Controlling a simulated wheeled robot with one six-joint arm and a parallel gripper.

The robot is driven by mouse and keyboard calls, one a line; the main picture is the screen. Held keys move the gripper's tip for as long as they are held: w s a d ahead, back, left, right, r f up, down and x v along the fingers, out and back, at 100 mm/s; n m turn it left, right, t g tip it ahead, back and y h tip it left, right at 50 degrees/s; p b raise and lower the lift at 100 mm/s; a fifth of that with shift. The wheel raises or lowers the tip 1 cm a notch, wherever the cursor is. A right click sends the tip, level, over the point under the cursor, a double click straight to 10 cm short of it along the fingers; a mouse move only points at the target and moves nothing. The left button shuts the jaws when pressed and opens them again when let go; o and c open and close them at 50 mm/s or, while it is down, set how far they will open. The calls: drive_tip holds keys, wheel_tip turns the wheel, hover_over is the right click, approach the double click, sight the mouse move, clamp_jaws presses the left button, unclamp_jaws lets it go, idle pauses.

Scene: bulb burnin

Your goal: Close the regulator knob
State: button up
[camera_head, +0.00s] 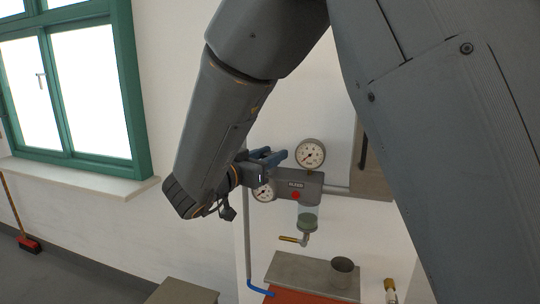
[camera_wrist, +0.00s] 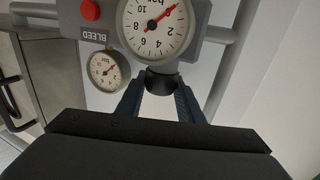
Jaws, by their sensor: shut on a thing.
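The regulator is a grey wall unit (camera_head: 312,188) with a "BLEED" label and a red button (camera_head: 295,195). A large white gauge (camera_head: 310,154) sits on it, with a smaller gauge (camera_head: 264,192) partly behind my gripper (camera_head: 270,157). In the wrist view, which shows the unit upside down, the black regulator knob (camera_wrist: 161,80) stands beside the large gauge (camera_wrist: 157,24). My gripper (camera_wrist: 160,95) has its blue fingers on both sides of this knob and is shut on it. The knob is hidden in the head view.
A clear bowl with a brass drain lever (camera_head: 290,240) hangs under the unit. Below are a grey block with a metal cup (camera_head: 342,272) and a blue hose (camera_head: 260,289). A pipe (camera_head: 350,191) runs right. A broom (camera_head: 28,243) leans at the left wall.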

drive_tip(key=shift+r, duration=0.1)
drive_tip(key=n+t+y, duration=0.2)
drive_tip(key=n+y, duration=0.1)
drive_tip(key=shift+d+y+p, duration=0.1)
drive_tip(key=shift+y+p, duration=0.2)
drive_tip(key=shift+n+t+y+b, duration=0.65)
drive_tip(key=shift+n+y, duration=0.75)
drive_tip(key=shift+y, duration=0.9)
drive_tip(key=o, duration=1.1)
